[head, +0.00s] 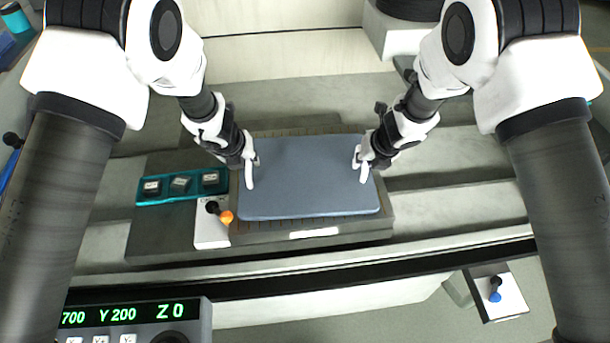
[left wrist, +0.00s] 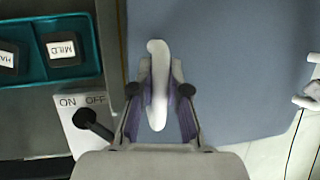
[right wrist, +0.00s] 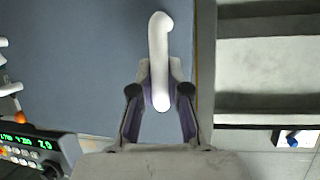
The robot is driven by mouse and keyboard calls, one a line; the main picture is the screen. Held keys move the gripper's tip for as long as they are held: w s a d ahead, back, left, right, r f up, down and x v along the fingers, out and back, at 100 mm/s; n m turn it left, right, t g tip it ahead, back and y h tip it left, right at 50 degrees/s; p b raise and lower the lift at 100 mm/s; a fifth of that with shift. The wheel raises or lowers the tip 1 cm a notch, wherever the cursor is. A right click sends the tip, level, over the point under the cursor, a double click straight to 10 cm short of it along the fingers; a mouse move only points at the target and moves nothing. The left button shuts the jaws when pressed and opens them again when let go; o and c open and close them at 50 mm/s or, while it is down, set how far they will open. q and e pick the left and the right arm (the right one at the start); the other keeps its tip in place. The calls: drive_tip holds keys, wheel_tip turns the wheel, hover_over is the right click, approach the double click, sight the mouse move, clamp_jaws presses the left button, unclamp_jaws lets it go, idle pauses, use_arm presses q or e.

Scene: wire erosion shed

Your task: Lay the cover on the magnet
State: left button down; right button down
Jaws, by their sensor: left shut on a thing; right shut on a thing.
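The cover is a flat blue-grey sheet (head: 310,180) with a white handle at its left and right edges. It lies over the magnet (head: 386,224), whose dark slotted block shows past its back, left and front edges. I cannot tell whether the cover touches the magnet. My left gripper (head: 248,168) is shut on the left handle, which shows in the left wrist view (left wrist: 158,80). My right gripper (head: 364,162) is shut on the right handle, seen in the right wrist view (right wrist: 160,60).
A teal tray (head: 170,204) with several labelled dark blocks lies left of the magnet. A control panel (head: 140,325) is at the lower left.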

use_arm(q)
drive_tip(key=c, duration=1.5)
unclamp_jaws()
drive_tip(key=shift+f, duration=0.35)
use_arm(e)
drive_tip(key=c, duration=1.5)
unclamp_jaws()
drive_tip(key=shift+f, duration=0.35)
use_arm(q)
drive_tip(key=o, duration=0.3)
use_arm(e)
drive_tip(key=o, duration=0.3)
use_arm(q)
drive_tip(key=shift+o, duration=0.2)
drive_tip(key=shift+r, duration=0.15)
use_arm(e)
drive_tip(key=shift+o, duration=0.2)
drive_tip(key=shift+s+r, duration=0.1)
drive_tip(key=shift+r, duration=0.05)
use_arm(q)
drive_tip(key=shift+s, duration=0.1)
use_arm(e)
drive_tip(key=shift+r, duration=0.2)
use_arm(q)
drive_tip(key=v, duration=1.2)
use_arm(e)
drive_tip(key=v, duration=1.1)
drive_tip(key=shift+s+d+r, duration=0.2)
drive_tip(key=shift+r, duration=0.05)
